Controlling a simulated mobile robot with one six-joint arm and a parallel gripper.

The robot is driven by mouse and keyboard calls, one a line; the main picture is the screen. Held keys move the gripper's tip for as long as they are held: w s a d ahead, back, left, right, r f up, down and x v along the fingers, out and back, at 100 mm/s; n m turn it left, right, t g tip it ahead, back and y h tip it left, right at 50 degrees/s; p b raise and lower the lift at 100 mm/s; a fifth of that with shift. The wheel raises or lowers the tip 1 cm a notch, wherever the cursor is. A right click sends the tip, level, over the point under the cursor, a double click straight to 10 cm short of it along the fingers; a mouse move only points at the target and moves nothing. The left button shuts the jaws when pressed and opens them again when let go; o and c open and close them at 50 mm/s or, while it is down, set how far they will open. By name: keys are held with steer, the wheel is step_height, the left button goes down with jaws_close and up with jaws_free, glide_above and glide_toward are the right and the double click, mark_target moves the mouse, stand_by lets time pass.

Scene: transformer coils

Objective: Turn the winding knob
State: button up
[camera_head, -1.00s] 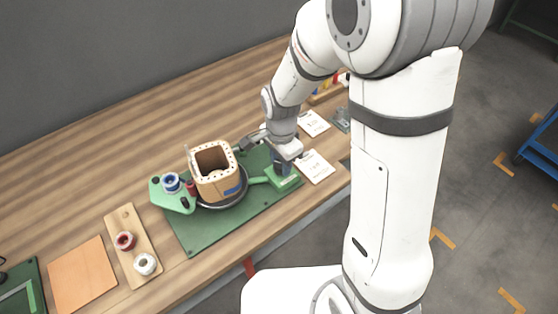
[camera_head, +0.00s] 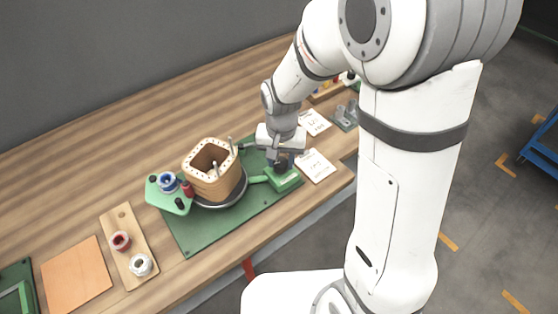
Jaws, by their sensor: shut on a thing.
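The winding machine stands on a green mat (camera_head: 190,240) on the bench. Its brown square coil former (camera_head: 212,180), with a dotted top rim and upright pins, sits on a dark round turntable (camera_head: 230,200). A green arm joins it to a green knob base (camera_head: 284,182) at the right. My gripper (camera_head: 281,162) points down over that base and is shut on the winding knob (camera_head: 281,168), which is mostly hidden by the fingers.
A green holder with a blue spool (camera_head: 168,183) stands left of the former. A wooden board (camera_head: 124,231) with red and white spools and an orange sheet (camera_head: 76,275) lie further left. White cards (camera_head: 316,166) and a grey bracket (camera_head: 345,117) are on the right.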

mark_target(281, 162)
steer(key=n, duration=0.4)
steer(key=shift+n+b, duration=0.3)
steer(key=shift+b, duration=0.1)
steer(key=n, duration=0.4)
steer(key=shift+n+b, duration=0.3)
steer(key=shift+n, duration=0.1)
steer(key=o, duration=1)
steer(key=shift+r, duration=0.1)
step_height(281, 162, up, 8)
steer(key=shift+f, duration=0.15)
